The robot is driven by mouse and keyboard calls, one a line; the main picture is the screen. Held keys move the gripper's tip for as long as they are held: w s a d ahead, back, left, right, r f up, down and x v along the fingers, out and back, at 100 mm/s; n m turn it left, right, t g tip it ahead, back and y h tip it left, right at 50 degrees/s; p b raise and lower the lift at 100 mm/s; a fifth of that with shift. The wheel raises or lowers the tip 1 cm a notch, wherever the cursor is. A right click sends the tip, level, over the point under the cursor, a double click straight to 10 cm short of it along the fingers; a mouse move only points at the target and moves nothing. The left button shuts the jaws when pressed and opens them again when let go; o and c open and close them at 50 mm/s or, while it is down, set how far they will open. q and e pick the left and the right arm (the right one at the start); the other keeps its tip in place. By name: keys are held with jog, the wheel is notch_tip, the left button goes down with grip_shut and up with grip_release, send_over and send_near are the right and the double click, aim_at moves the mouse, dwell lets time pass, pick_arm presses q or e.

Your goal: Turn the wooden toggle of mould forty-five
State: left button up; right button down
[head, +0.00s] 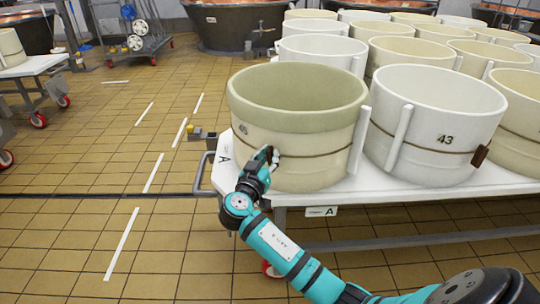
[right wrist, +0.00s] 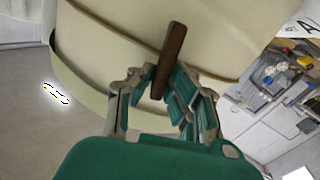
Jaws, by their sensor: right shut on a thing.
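The cream mould (head: 297,120) stands at the near left corner of the white table, with a pale green rim and a thin cord around its body. My right gripper (head: 266,158) is at the mould's front left side and covers the toggle in the head view. In the right wrist view the brown wooden toggle (right wrist: 172,55) lies against the mould's wall (right wrist: 105,60), between the fingers of my right gripper (right wrist: 158,88), which is shut on it. My left gripper is not in view.
Mould 43 (head: 440,100) stands close to the right, with its own brown toggle (head: 481,155). Several more moulds fill the table (head: 400,190) behind. Tiled floor (head: 130,130) to the left is mostly clear. A wheeled rack and copper vats stand farther back.

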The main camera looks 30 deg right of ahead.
jog(key=n, duration=0.2)
jog(key=shift+w+a+n+p, duration=0.15)
jog(key=shift+n+p, duration=0.25)
jog(key=shift+n, duration=0.4)
pick_arm(q)
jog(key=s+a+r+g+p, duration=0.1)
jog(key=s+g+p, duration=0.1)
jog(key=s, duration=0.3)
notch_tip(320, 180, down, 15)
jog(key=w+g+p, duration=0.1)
jog(key=p, duration=0.3)
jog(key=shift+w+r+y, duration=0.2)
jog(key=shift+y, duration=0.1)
pick_arm(e)
jog(key=shift+w+a+f+n, duration=0.15)
jog(key=shift+f+n, duration=0.15)
jog(key=shift+n, duration=1.8)
jog(key=shift+w+a+f+n, duration=0.15)
jog(key=shift+f+n, duration=0.2)
jog(key=shift+n, duration=1.75)
jog(key=shift+w+a+f+n, duration=0.15)
jog(key=shift+f+n, duration=0.15)
jog(key=shift+n, duration=1.8)
jog(key=shift+d, duration=0.1)
jog(key=c, duration=1.3)
grip_release()
jog(key=shift+c, duration=0.2)
jog(key=v, duration=1.2)
